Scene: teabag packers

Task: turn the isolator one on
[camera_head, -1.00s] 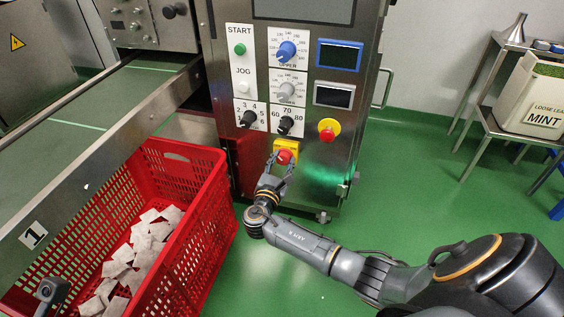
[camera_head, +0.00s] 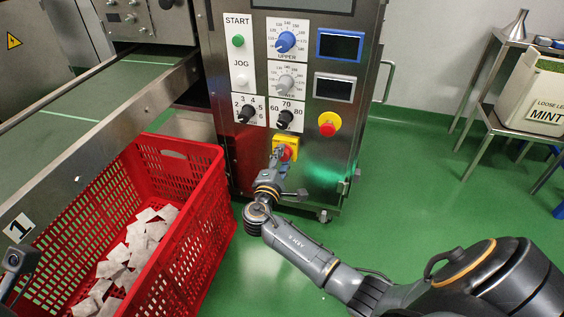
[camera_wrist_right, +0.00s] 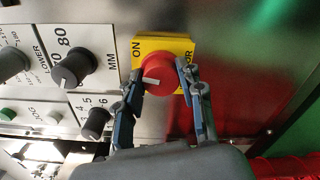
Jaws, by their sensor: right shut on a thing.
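The isolator is a red round knob (camera_wrist_right: 158,75) on a yellow plate (camera_wrist_right: 165,45), low on the steel machine's front. In the right wrist view its white mark points left, and "ON" is printed at the plate's upper left. The knob also shows in the head view (camera_head: 287,153), partly hidden by my gripper. My right gripper (camera_wrist_right: 160,88) is shut on the knob, one finger on each side of it. It shows from above in the head view (camera_head: 282,165). A dark part of my left arm (camera_head: 15,262) shows at the left edge; its fingers cannot be made out.
Above the isolator are black dials (camera_head: 285,118), a blue dial (camera_head: 285,42) and a red stop button on yellow (camera_head: 329,124). A red crate (camera_head: 205,215) with several white teabags stands left of my right arm. A steel stand (camera_head: 490,125) is at the right. Green floor between is clear.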

